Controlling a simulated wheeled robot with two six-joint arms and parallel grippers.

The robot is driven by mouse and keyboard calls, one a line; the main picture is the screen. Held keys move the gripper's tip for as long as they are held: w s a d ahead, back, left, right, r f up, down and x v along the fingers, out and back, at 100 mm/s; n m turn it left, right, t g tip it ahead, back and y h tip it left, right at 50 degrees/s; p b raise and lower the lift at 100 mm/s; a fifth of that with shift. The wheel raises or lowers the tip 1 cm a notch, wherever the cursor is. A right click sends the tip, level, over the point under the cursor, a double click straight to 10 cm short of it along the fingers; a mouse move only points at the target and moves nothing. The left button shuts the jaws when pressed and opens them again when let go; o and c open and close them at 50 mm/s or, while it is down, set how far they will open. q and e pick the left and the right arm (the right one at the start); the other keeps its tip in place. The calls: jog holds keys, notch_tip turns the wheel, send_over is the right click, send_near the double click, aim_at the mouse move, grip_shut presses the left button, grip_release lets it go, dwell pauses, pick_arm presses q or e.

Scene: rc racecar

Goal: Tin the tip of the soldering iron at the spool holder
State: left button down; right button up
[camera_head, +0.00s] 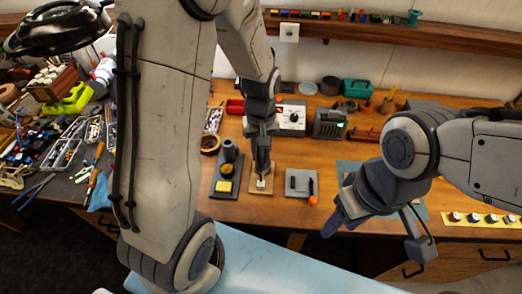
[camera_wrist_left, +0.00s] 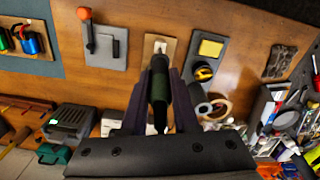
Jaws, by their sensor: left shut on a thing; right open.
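My left gripper (camera_head: 262,168) is shut on the soldering iron, whose dark green handle (camera_wrist_left: 159,88) stands between the fingers in the left wrist view. The iron points down over a small wooden board (camera_head: 261,192) with a pale piece on it; the board also shows in the wrist view (camera_wrist_left: 147,75). I cannot tell whether the tip touches it. No spool is clear on this board, so I cannot say surely that it is the spool holder. My right gripper (camera_head: 376,232) is open and empty at the right, above the bench's front edge.
Left of the board is a dark stand with a yellow sponge (camera_head: 226,187). Right of it is a grey plate with an orange-ended lever (camera_head: 312,200). A white dial box (camera_head: 291,117) and a dark device (camera_head: 328,123) stand behind. Tools crowd the left bench.

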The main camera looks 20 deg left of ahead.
pick_arm(q)
notch_tip(320, 180, up, 6)
jog(key=p, duration=0.5)
jog(key=shift+p, duration=0.35)
dwell(0.4)
